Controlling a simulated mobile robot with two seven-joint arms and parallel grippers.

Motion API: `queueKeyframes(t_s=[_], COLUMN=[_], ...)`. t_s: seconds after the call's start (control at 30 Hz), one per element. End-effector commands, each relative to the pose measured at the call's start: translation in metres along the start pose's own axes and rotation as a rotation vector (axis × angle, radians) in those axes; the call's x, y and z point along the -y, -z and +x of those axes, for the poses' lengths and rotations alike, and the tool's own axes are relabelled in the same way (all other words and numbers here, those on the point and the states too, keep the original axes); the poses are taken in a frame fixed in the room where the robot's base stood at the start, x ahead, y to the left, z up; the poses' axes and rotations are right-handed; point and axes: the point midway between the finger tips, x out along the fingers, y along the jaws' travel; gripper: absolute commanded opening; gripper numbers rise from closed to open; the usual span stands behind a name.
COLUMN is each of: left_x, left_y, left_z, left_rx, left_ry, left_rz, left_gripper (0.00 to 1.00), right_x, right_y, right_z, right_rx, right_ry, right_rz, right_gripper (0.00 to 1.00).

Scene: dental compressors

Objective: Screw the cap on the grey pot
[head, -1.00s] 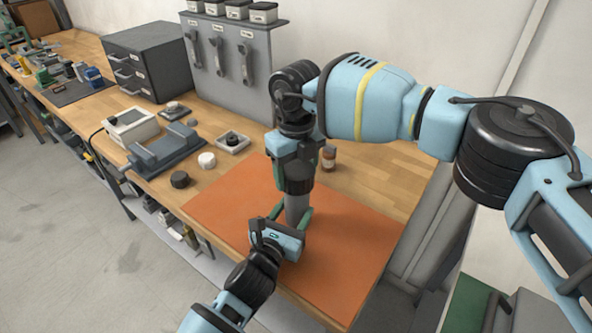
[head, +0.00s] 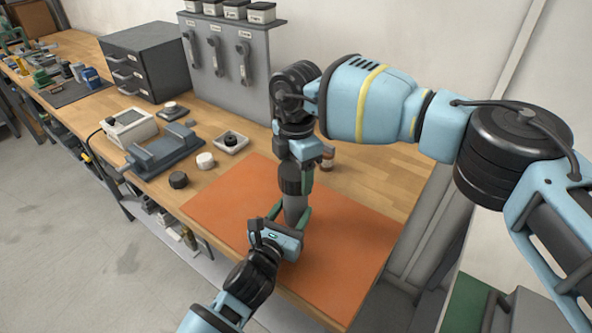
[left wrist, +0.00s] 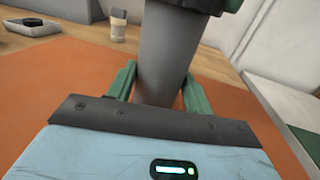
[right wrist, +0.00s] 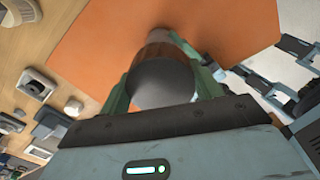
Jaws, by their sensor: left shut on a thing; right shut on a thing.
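The grey pot (head: 295,209) stands upright on the orange mat (head: 225,205). My left gripper (head: 292,223) is shut around its body from the front; the left wrist view shows the pot (left wrist: 167,60) between the two green fingers. The dark cap (head: 291,183) sits at the top of the pot, apparently in line with it. My right gripper (head: 296,176) points down from above, shut on the cap. In the right wrist view the cap's round grey top (right wrist: 163,84) lies between the fingers. The seam between cap and pot is too small to judge.
Left of the mat lie a black knob-like piece (head: 178,180), a white round piece (head: 205,160), a tray (head: 230,143) and a grey vise (head: 165,152). The mat around the pot is clear.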

Motion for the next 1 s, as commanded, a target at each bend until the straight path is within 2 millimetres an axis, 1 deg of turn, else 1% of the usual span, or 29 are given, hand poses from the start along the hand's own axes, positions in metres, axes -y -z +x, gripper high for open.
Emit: queueKeyframes(t_s=[0.1,0.4,0.43,0.57,0.6,0.77,1.0], left_x=[-0.0003,-0.0003,-0.0003,-0.0003,-0.0003,-0.0003,-0.0002], left_y=[0.0008,0.0008,0.0008,0.0009,0.0009,0.0009,0.0009], left_z=[-0.0002,-0.0002,-0.0002,-0.0002,-0.0002,-0.0002,-0.0002], left_rx=[-0.002,-0.002,-0.002,-0.002,-0.002,-0.002,-0.002], left_ry=[-0.001,-0.001,-0.001,-0.001,-0.001,-0.001,-0.001], left_rz=[0.0,0.0,0.0,0.0,0.0,0.0,0.0], left_gripper=[0.0,0.0,0.0,0.0,0.0,0.0,0.0], right_x=[0.0002,0.001,0.0011,0.001,0.0011,0.0012,0.0013], right_y=[-0.0006,0.0,0.0,0.0,0.0001,0.0002,0.0004], right_z=[-0.0011,-0.001,-0.001,-0.0011,-0.0011,-0.0007,0.0], right_rx=[0.0,-0.001,-0.001,-0.001,-0.001,-0.001,0.0], right_ry=[-0.002,-0.003,-0.003,-0.003,-0.003,-0.002,-0.001], right_rz=[0.191,0.66,0.696,0.695,0.694,0.692,0.691], right_gripper=[0.42,0.42,0.42,0.42,0.65,0.85,0.85])
